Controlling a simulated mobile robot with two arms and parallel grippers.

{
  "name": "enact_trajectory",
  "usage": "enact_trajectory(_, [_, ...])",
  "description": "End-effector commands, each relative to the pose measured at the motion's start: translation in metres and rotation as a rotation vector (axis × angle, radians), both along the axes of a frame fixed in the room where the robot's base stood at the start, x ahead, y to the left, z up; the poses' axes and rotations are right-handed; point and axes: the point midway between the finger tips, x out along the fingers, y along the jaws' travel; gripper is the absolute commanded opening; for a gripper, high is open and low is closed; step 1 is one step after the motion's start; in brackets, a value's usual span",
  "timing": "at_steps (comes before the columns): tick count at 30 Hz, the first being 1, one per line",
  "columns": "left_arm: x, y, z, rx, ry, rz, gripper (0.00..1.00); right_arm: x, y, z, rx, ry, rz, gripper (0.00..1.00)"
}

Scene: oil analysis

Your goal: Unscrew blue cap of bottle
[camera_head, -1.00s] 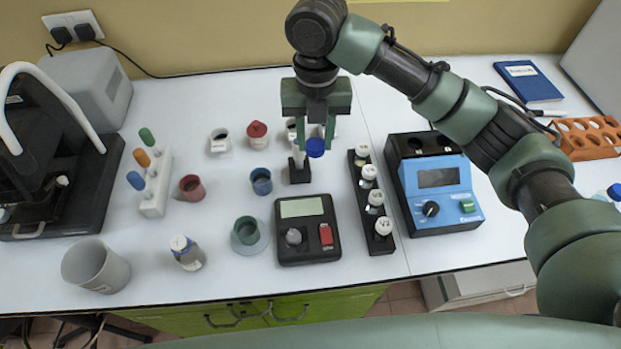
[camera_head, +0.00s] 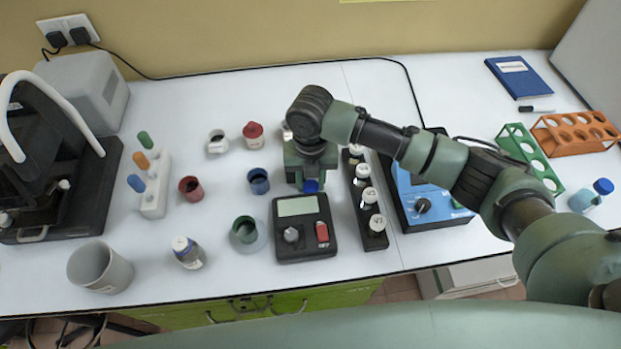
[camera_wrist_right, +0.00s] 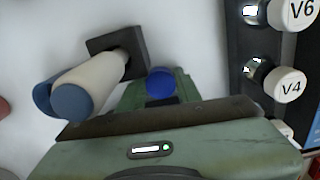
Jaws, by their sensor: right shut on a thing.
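My right gripper (camera_head: 311,178) is low over the table, behind the black scale with a red button. It is shut on a round blue cap (camera_head: 311,186). In the right wrist view the blue cap (camera_wrist_right: 160,82) sits between the fingers, seen end-on. What is under the cap is hidden, so I cannot tell whether a bottle is attached. My left gripper is not in view.
A cream, blue-ended cylinder (camera_wrist_right: 85,85) with a dark square block stands close beside the gripper. The black scale (camera_head: 304,229) is in front. A black rack with white-capped vials (camera_head: 364,205) and a blue device (camera_head: 425,207) are to the right. Coloured cups stand left.

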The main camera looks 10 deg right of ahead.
Motion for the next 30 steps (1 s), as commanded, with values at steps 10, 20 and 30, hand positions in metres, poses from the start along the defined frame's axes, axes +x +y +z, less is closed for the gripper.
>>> enact_trajectory(10, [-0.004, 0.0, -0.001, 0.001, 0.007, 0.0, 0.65, 0.0, 0.0, -0.002, 0.001, 0.0, 0.0, 0.5])
enact_trajectory(20, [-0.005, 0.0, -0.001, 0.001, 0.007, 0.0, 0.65, 0.0, 0.0, -0.001, 0.001, -0.001, 0.0, 0.55])
enact_trajectory(30, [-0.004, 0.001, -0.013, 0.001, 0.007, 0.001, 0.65, 0.002, 0.001, 0.045, 0.004, -0.006, 0.001, 0.55])
